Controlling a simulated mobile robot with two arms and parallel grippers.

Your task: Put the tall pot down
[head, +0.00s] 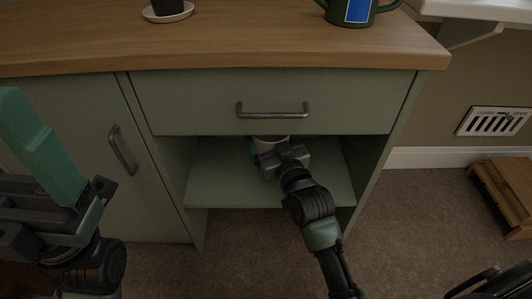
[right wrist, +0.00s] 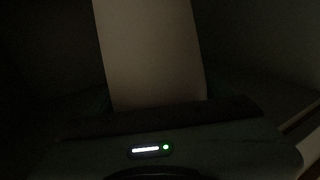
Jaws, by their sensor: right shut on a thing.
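The tall pot is pale; a small part of it (head: 270,143) shows in the head view, inside the open compartment under the drawer. Its top is hidden by the drawer front. In the right wrist view the pot (right wrist: 150,55) is a tall pale shape rising in front of the gripper. My right gripper (head: 274,152) reaches into the compartment and is shut on the pot. The view is too dark to tell whether the pot's base touches the shelf (head: 225,180). My left gripper (head: 42,145) is at the left, away from the pot; its jaw gap is not clear.
The green cabinet has a closed drawer (head: 275,103) above the compartment and a closed door (head: 125,160) at left. On its wooden top stand a dark pot on a white saucer (head: 168,14) and a green watering can (head: 350,12). A wooden step (head: 505,190) is at right. Carpet (head: 420,215) is bare between.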

